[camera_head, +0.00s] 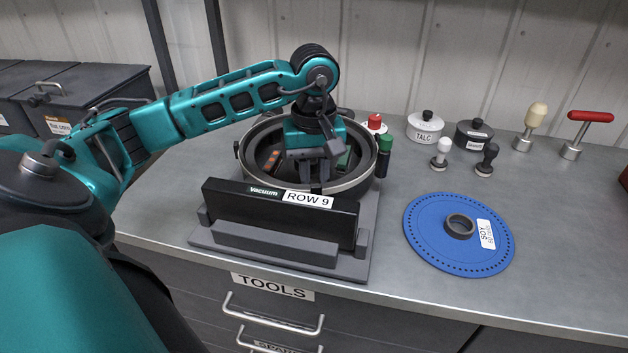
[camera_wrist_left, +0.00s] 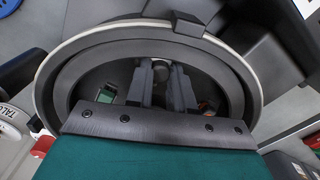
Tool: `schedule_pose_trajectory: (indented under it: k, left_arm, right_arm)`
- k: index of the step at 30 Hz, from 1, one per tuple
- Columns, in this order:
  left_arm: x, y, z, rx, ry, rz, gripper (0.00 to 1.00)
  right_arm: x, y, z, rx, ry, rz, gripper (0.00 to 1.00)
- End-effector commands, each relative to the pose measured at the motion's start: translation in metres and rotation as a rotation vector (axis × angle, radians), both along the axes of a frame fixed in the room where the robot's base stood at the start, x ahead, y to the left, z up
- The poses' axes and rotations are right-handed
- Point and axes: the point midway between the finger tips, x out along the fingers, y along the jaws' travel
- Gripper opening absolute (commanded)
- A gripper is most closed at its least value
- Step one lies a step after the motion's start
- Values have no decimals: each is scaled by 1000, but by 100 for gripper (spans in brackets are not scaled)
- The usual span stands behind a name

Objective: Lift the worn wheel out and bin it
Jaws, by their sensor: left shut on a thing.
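The round seed meter housing (camera_head: 364,181) stands open on the bench behind a dark block marked Vacuum and ROW 9 (camera_head: 262,208). My left gripper (camera_head: 316,186) reaches down into the housing from above. In the left wrist view its two fingers (camera_wrist_left: 161,90) are close together near the middle of the housing (camera_wrist_left: 62,60). They are shut on the worn wheel, though the grip itself is dark and mostly hidden. The wheel's outline cannot be told from the dark interior. My right gripper is not in view.
Dark lidded bins (camera_head: 80,88) stand at the back left. A blue disc marked SOY (camera_head: 430,240) with a dark ring (camera_head: 460,226) lies on the right. A talc pot (camera_head: 424,127), a dark pot (camera_head: 474,135) and several handled tools stand behind it. The front right bench is clear.

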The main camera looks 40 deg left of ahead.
Motion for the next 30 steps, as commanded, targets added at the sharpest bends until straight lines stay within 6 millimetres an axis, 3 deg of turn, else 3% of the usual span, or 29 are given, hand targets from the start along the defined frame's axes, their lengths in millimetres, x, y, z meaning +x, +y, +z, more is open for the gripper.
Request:
schedule_pose_trajectory:
  k: [11,17,23,30]
  left_arm:
    - [0,0,0,0,0,0,0]
    - [1,0,12,0,-2,1,0]
    - [1,0,45,1,-6,1,0]
    - [1,0,107,1,-6,0,0]
  right_arm:
    - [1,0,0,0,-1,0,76]
    - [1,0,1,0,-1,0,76]
    - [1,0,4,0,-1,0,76]
    - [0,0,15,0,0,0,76]
